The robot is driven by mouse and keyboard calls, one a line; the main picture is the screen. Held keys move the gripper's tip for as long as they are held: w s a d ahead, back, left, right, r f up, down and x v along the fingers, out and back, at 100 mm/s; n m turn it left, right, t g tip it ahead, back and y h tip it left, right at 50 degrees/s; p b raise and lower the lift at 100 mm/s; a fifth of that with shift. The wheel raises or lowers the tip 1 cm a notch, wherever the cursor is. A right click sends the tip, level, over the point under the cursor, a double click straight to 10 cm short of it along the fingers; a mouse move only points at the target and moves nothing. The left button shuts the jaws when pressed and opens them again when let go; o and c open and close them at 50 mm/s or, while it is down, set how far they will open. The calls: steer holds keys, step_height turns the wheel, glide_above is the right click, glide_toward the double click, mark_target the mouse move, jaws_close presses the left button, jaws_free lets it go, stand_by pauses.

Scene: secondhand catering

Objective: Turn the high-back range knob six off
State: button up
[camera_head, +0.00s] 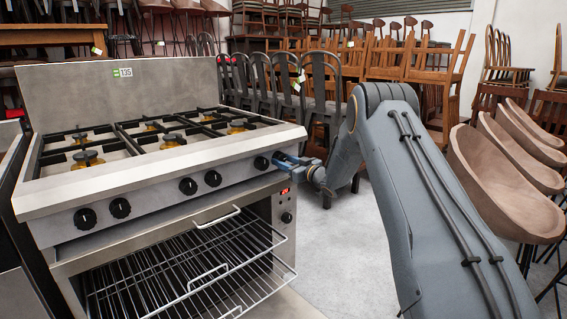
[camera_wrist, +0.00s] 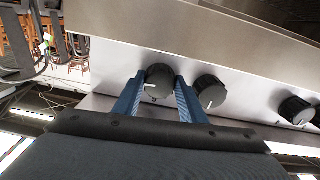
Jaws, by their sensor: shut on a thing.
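The range (camera_head: 160,190) has a row of black knobs along its steel front panel.
Below the panel, the oven is open with wire racks (camera_head: 190,272) sticking out. Burners and grates (camera_head: 150,135) cover the top. Dark metal chairs (camera_head: 290,85) stand behind, and tan bucket seats (camera_head: 505,180) stand at the right. Some floor (camera_head: 345,240) is clear between.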

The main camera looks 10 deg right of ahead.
steer(key=n+b, duration=0.1)
steer(key=n, duration=0.3)
steer(key=n+b, duration=0.2)
steer(key=n, duration=0.2)
steer(key=shift+d+n, duration=0.1)
steer(key=shift+n, duration=0.2)
steer(key=n+b, duration=0.1)
steer(key=n, duration=0.3)
steer(key=shift+b, duration=0.4)
steer(key=shift+r+n+b, duration=0.1)
steer(key=shift+n+b, duration=0.75)
steer(key=shift+n, duration=1.25)
steer(key=o, duration=1.1)
steer(key=shift+c, duration=0.2)
